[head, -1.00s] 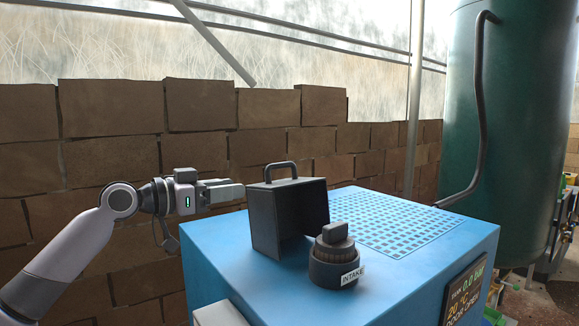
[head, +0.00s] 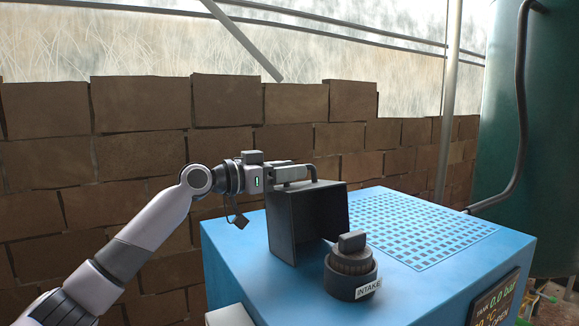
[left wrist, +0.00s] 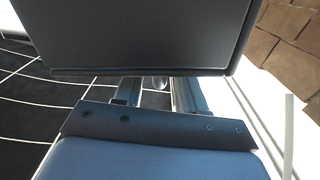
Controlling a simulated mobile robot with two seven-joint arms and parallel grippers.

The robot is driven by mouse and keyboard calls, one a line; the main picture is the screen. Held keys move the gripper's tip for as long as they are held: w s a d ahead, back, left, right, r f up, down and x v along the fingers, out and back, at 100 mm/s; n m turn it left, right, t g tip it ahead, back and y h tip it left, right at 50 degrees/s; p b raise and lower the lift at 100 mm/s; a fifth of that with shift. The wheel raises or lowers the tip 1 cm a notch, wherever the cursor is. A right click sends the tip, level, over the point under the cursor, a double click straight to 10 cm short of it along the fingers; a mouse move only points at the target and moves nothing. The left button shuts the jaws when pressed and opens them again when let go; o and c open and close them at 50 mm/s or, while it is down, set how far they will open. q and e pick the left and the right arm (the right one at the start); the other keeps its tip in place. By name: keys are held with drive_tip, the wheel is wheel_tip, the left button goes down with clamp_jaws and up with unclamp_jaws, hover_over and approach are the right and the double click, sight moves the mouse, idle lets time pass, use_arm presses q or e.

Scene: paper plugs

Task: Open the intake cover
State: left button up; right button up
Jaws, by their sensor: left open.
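The intake cover (head: 290,222) is a dark box-shaped hood on the blue machine (head: 400,275), standing upright with its open side toward the intake. The intake (head: 350,284) is a dark round fitting with a plug (head: 352,243) and an INTAKE label, uncovered. My left gripper (head: 297,174) is open, its fingers level with the cover's top handle (head: 313,168) and partly hiding it. In the left wrist view a dark cover panel (left wrist: 150,35) fills the top, and a small rounded grey part shows between the fingers (left wrist: 158,92). Contact cannot be told. My right gripper is out of view.
A perforated grid (head: 385,225) covers the back of the machine top. A display (head: 497,305) is on its front right. A green tank (head: 500,130) with a pipe stands at the right. A brick wall (head: 150,130) runs behind.

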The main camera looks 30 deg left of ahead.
sight(298, 187)
use_arm(q)
drive_tip(key=shift+w+d, duration=0.1)
drive_tip(key=shift+w, duration=0.05)
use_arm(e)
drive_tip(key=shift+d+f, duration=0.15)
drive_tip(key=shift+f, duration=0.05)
use_arm(q)
clamp_jaws()
drive_tip(key=shift+s+d+r+m, duration=0.5)
drive_tip(key=shift+d+r+m, duration=0.15)
drive_tip(key=shift+d, duration=0.2)
drive_tip(key=shift+s+d+r+m, duration=0.2)
drive_tip(key=shift+s+d+m, duration=0.25)
drive_tip(key=shift+d, duration=0.3)
drive_tip(key=shift+a, duration=0.1)
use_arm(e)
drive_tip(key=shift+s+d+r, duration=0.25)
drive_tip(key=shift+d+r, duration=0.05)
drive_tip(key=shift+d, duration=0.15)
use_arm(q)
unclamp_jaws()
drive_tip(key=shift+f, duration=0.1)
drive_tip(key=b+v, duration=0.1)
drive_tip(key=v, duration=0.6)
drive_tip(key=shift+b, duration=0.3)
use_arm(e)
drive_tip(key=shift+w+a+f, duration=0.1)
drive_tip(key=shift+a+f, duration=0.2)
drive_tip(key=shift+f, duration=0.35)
